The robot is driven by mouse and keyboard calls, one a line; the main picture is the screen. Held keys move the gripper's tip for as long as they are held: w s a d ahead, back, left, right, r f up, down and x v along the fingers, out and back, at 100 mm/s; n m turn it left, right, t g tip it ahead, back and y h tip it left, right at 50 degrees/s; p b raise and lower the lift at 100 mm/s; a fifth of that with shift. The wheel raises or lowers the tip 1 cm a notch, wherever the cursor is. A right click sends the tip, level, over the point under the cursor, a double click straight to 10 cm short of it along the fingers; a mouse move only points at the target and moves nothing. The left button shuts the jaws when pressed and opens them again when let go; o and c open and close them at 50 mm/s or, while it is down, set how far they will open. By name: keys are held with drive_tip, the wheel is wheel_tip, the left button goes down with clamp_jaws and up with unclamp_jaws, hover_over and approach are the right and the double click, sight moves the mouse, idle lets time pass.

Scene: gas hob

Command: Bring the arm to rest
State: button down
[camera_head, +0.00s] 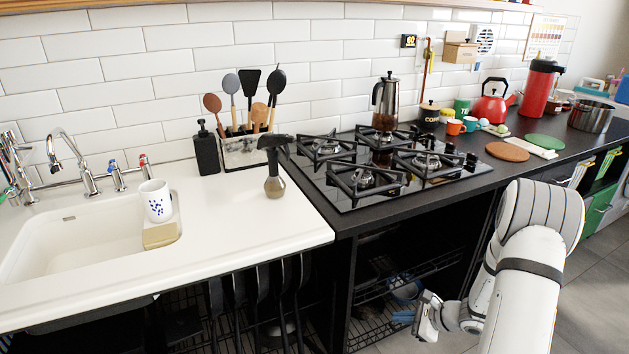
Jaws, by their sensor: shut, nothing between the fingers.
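My arm is on the right, in front of the counter, with its white links bent downward. My gripper (404,317) hangs low beside the open shelf under the hob, well below the counter top. It is shut and holds nothing. The gas hob (428,183) is set in the black counter above and behind it. A steel coffee pot (386,100) stands at the back of the hob.
The white sink counter (240,240) is on the left, with a spotted mug (156,201) and a spray bottle (274,175). A red kettle (491,102) and red flask (538,88) stand at the back right. Grey floor (590,310) lies open at right.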

drive_tip(key=s+a+r+n+g+h+p, duration=0.1)
drive_tip(key=s+a+r+n+g+p, duration=0.2)
drive_tip(key=r, duration=0.7)
drive_tip(key=s+a+r+n+p, duration=0.3)
drive_tip(key=s+a+r+n, duration=0.15)
drive_tip(key=r, duration=0.45)
drive_tip(key=s+a+r+n+g+h+p, duration=0.1)
drive_tip(key=s+a+r+n+g+p, duration=0.2)
drive_tip(key=r, duration=0.7)
drive_tip(key=s+d+r+n+t+h+p, duration=0.1)
drive_tip(key=s+r+n+h+p, duration=0.2)
drive_tip(key=r, duration=0.7)
drive_tip(key=s+r+n+t+h+p, duration=0.1)
drive_tip(key=s+r+n+h+p, duration=0.2)
drive_tip(key=s+r+n+p, duration=0.4)
drive_tip(key=s+r+p, duration=0.1)
drive_tip(key=s+r, duration=0.2)
drive_tip(key=shift+s+d+n, duration=0.2)
drive_tip(key=shift+d+n, duration=0.15)
drive_tip(key=shift+d, duration=0.05)
drive_tip(key=shift+r, duration=0.1)
